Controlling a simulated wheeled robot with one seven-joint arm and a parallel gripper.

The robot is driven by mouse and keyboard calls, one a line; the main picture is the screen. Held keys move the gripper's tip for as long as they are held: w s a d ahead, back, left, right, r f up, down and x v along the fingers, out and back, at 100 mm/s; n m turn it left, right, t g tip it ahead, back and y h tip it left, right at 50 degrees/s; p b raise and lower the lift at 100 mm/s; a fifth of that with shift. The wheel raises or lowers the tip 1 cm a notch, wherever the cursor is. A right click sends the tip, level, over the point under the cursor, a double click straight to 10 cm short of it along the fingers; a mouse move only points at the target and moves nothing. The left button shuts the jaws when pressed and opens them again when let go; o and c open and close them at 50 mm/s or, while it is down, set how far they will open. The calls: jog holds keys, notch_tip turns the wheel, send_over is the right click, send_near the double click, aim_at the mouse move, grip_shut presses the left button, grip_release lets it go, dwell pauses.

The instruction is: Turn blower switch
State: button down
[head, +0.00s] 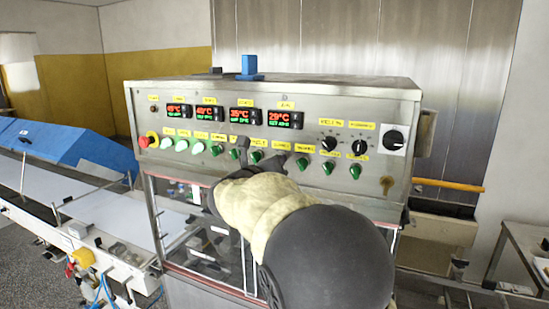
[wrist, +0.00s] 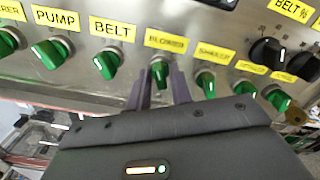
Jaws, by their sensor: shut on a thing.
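The blower switch (wrist: 160,71) is a small green knob under the yellow BLOWER label (wrist: 165,41) in the wrist view. My gripper (wrist: 162,82) has one dark finger on each side of this knob and is shut on it. The knob's front shows between the fingertips; its sides are partly hidden, and its exact setting is hard to read. In the head view the blower label (head: 281,146) shows on the panel, while my gripper (head: 277,163) and arm cover the knob below it.
The steel control panel (head: 130,95) carries several green knobs, including the belt switch (wrist: 107,62) and shaker switch (wrist: 206,85) close on either side. Black dials (head: 328,143) sit to the right, a red emergency button (head: 142,142) at far left. A conveyor (head: 90,212) runs left.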

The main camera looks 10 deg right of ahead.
jog(key=shift+a+f+n, duration=0.1)
jog(key=shift+n, duration=0.4)
jog(key=c, duration=1.5)
grip_release()
jog(key=shift+s, duration=0.15)
jog(key=b+v, duration=0.5)
jog(key=v, duration=1.2)
jog(key=shift+a, duration=0.15)
jog(key=shift+s, duration=0.15)
